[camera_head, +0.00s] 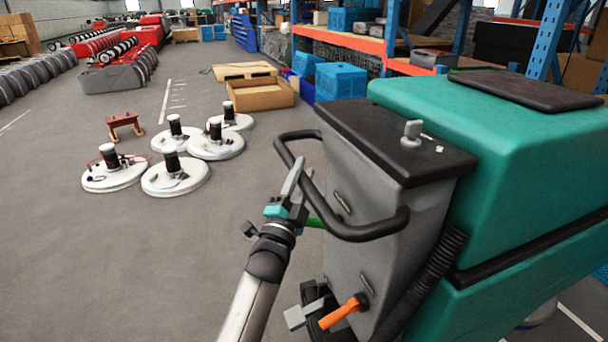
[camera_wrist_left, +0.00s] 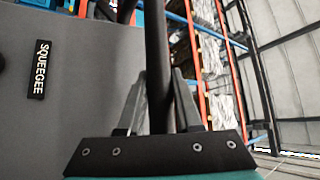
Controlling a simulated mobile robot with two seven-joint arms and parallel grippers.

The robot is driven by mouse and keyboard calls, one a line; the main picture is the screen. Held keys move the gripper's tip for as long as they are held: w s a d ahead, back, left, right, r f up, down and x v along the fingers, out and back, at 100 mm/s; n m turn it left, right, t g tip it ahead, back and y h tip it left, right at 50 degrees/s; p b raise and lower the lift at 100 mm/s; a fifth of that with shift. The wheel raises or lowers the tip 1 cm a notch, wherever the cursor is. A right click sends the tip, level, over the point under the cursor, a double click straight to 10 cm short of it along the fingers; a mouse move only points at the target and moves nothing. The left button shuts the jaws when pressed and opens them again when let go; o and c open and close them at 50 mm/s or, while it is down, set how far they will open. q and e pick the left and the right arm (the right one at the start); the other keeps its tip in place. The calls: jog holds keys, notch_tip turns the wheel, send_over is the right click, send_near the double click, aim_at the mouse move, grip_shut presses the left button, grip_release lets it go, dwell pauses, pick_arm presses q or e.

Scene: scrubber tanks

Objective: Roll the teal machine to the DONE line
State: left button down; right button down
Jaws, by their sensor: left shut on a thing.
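The teal machine (camera_head: 480,125) stands on the right in the head view, with a grey rear panel (camera_head: 370,265) and a dark top cover. A black loop handle (camera_head: 365,230) sticks out from its rear. My left gripper (camera_head: 297,185) is at the left side of this handle. In the left wrist view the black handle bar (camera_wrist_left: 157,65) runs between the two fingers of the left gripper (camera_wrist_left: 157,110), which is shut on it. A SQUEEGEE label (camera_wrist_left: 41,70) shows on the grey panel. My right gripper is not in view. I see no DONE line marking.
Several round white floor units (camera_head: 175,178) sit on the floor left of the machine, near a small red stand (camera_head: 124,126). A cardboard box (camera_head: 258,95) and blue crates (camera_head: 341,80) lie beyond. Shelving (camera_head: 345,40) runs along the right. Open grey floor (camera_head: 110,260) lies at left front.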

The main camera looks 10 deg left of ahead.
pick_arm(q)
jog(key=c, duration=1)
grip_release()
jog(key=shift+a+f+y, duration=0.3)
jog(key=shift+f, duration=0.2)
jog(key=shift+o, duration=0.8)
jog(key=shift+w, duration=0.1)
jog(key=shift+o, duration=1.2)
jog(key=shift+d+r, duration=0.1)
jog(key=shift+r, duration=0.15)
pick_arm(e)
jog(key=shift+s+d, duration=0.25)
pick_arm(q)
jog(key=shift+d, duration=0.1)
jog(key=shift+s+f, duration=0.25)
jog(key=shift+s, duration=0.25)
jog(key=p+v, duration=0.2)
jog(key=v, duration=1.2)
jog(key=shift+a, duration=0.3)
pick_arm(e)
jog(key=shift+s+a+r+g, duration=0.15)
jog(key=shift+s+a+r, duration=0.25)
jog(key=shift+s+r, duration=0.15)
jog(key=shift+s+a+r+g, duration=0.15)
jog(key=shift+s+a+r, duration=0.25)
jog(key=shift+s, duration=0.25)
